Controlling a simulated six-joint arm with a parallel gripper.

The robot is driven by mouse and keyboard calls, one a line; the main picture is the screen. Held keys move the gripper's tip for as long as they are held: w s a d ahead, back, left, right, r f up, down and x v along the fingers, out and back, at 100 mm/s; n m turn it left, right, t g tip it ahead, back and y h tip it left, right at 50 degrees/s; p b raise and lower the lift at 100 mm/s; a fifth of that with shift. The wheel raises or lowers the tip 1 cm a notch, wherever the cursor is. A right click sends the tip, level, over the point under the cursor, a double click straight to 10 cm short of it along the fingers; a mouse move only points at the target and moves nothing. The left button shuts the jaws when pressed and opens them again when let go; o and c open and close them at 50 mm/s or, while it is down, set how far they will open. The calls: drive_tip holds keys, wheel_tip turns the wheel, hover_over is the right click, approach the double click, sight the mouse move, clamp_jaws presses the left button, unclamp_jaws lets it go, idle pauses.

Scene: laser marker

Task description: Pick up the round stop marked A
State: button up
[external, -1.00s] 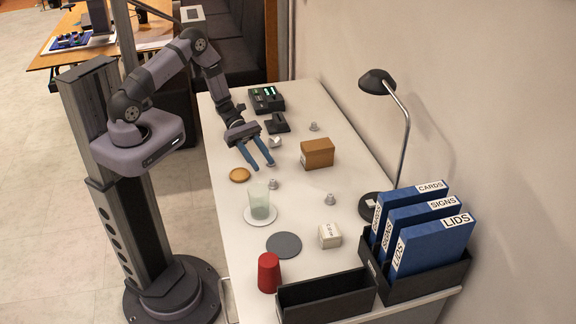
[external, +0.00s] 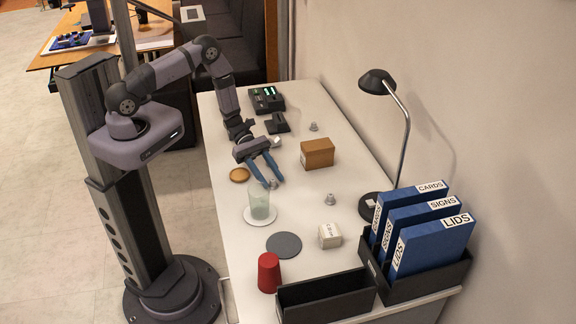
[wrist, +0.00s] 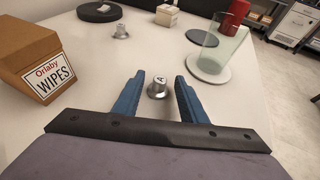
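A small grey round stop (wrist: 157,88) with a dark mark on its top, which looks like an A, stands upright between my fingers in the wrist view. It also shows, partly hidden, at the fingertips in the external view (external: 274,185). My gripper (wrist: 160,77) is open, with its blue fingers on either side of the stop and gaps to both. In the external view my gripper (external: 273,183) is low over the table. Another grey stop (external: 330,199) stands to the right, and one (external: 314,126) stands farther back; their marks are unreadable.
A pale green glass (external: 259,204) on a white coaster stands close in front of my gripper. A brown wipes box (external: 317,153) is to the right, and a wooden disc (external: 239,174) to the left. A red cup (external: 269,273), grey disc (external: 284,245) and lamp (external: 378,82) stand farther off.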

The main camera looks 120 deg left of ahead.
drive_tip(key=shift+w, duration=0.1)
clamp_jaws()
drive_tip(key=shift+r, duration=0.15)
wheel_tip(320, 180, up, 10)
drive_tip(key=b, duration=0.1)
drive_tip(key=shift+f, duration=0.25)
idle(0.5)
